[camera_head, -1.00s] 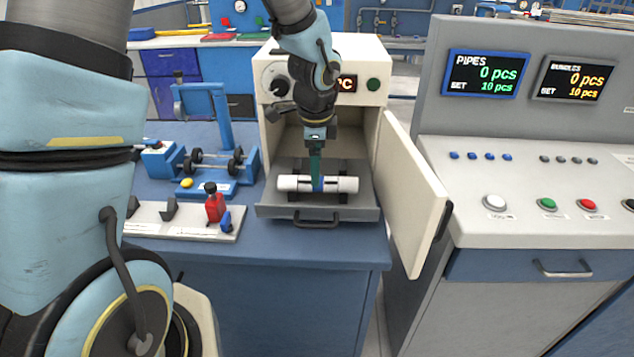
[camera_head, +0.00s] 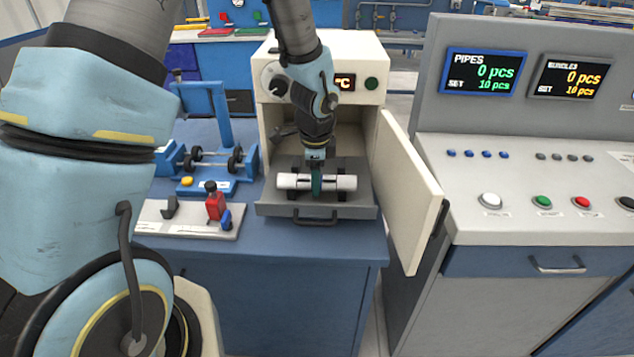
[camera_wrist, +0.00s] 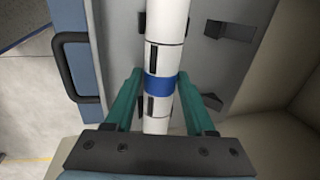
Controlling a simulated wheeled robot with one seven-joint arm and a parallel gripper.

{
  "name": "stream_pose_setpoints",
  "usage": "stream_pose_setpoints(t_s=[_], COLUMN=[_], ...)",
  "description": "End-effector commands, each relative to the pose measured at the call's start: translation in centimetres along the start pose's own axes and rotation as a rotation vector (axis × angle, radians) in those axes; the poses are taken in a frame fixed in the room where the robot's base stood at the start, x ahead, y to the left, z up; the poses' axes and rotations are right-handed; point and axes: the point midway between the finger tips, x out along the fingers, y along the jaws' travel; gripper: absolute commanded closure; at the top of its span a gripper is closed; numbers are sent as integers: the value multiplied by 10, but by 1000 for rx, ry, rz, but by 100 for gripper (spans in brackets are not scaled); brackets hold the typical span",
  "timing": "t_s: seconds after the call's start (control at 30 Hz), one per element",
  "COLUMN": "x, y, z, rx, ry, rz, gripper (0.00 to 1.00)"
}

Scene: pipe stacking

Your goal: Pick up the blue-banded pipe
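The blue-banded pipe is white with dark marks and a blue band; in the head view the pipe (camera_head: 343,183) lies level across the pulled-out tray (camera_head: 345,211) of the oven. In the wrist view the pipe (camera_wrist: 165,45) runs from the top edge down between my fingers. My gripper (camera_head: 316,187) is lowered over the middle of the pipe and hides the band there. In the wrist view the teal fingers of my gripper (camera_wrist: 160,92) stand on both sides of the pipe near the blue band, with small gaps visible. The gripper looks open.
The cream oven (camera_head: 365,60) has its door (camera_head: 408,200) swung open to the right of the tray. A blue fixture (camera_head: 210,165) and a grey rack with a red clamp (camera_head: 214,206) stand left. A control console (camera_head: 540,190) is at the right.

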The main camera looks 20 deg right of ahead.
Motion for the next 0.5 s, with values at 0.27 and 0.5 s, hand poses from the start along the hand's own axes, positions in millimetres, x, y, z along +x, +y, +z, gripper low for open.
stream_pose_setpoints(t_s=[0.27, 0.5], x=[0, 0], y=[0, 0], z=[0, 0], rx=[0, 0], ry=[0, 0], rz=[0, 1], gripper=[78, 100])
